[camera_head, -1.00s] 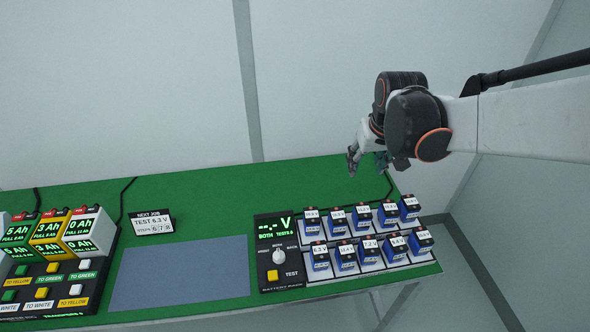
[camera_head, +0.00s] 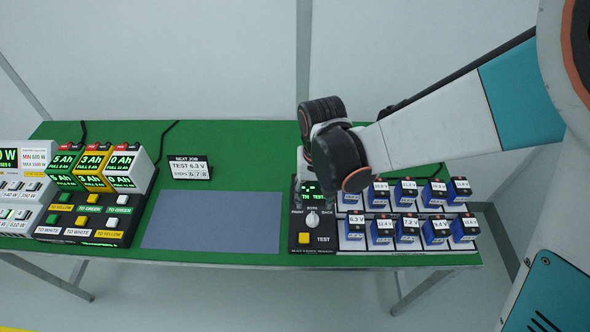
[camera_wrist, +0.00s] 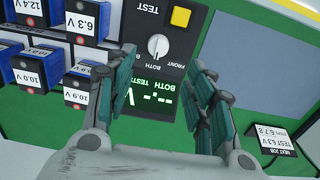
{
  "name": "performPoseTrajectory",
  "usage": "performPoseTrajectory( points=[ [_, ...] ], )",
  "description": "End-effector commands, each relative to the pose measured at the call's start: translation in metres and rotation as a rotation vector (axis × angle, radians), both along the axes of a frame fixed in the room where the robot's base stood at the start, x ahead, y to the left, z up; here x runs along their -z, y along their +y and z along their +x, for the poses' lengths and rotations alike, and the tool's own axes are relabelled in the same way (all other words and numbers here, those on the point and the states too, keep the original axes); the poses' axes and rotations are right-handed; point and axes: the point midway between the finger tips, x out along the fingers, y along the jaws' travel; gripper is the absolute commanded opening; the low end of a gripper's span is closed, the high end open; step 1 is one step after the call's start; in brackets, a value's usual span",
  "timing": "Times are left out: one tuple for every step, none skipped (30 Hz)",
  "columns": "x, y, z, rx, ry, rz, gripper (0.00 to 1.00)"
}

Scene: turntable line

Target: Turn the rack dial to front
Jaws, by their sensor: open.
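The rack dial (camera_head: 312,219) is a light round knob on the dark battery rack panel (camera_head: 300,241), above the yellow TEST button (camera_head: 304,238). In the wrist view the dial (camera_wrist: 158,46) appears upside down, with BOTH and FRONT labels near it. The rack display (camera_wrist: 150,93) reads BOTH, with dashes for the voltage. My gripper (camera_wrist: 162,62) is open and empty, its two teal-grey fingers spread on either side of the display and apart from the dial. In the head view my wrist hides the fingers and part of the display.
Blue batteries (camera_head: 380,230) stand in two rows right of the panel. A grey mat (camera_head: 212,222) lies clear to its left. A NEXT JOB sign (camera_head: 190,168) reads TEST 6.3 V. The charger station (camera_head: 95,200) with coloured buttons stands farther left.

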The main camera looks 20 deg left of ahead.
Motion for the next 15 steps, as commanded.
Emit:
performPoseTrajectory(
  points=[
    [0.014,0.0,0.001,0.001,-0.001,-0.001,0.49],
    [0.019,-0.001,0.001,0.001,-0.001,-0.001,0.49],
    [0.026,-0.001,0.002,0.002,-0.001,-0.001,0.49],
    [0.031,0.0,0.002,0.002,-0.001,-0.001,0.49],
    [0.036,-0.001,0.002,0.003,-0.001,-0.001,0.49],
    [0.043,-0.001,0.003,0.003,-0.001,-0.001,0.49],
    [0.048,-0.001,0.003,0.003,-0.002,-0.001,0.49],
    [0.053,-0.001,0.003,0.003,-0.002,-0.001,0.49],
    [0.059,-0.001,0.003,0.003,-0.002,-0.001,0.49],
    [0.064,-0.001,0.003,0.004,-0.002,-0.001,0.49],
    [0.068,-0.001,0.003,0.004,-0.002,-0.001,0.49],
    [0.073,-0.001,0.003,0.004,-0.002,-0.001,0.49],
    [0.077,-0.001,0.004,0.004,-0.002,-0.001,0.49],
    [0.08,-0.001,0.004,0.004,-0.002,-0.001,0.49],
    [0.084,-0.001,0.004,0.004,-0.002,-0.001,0.49]
  ],
)
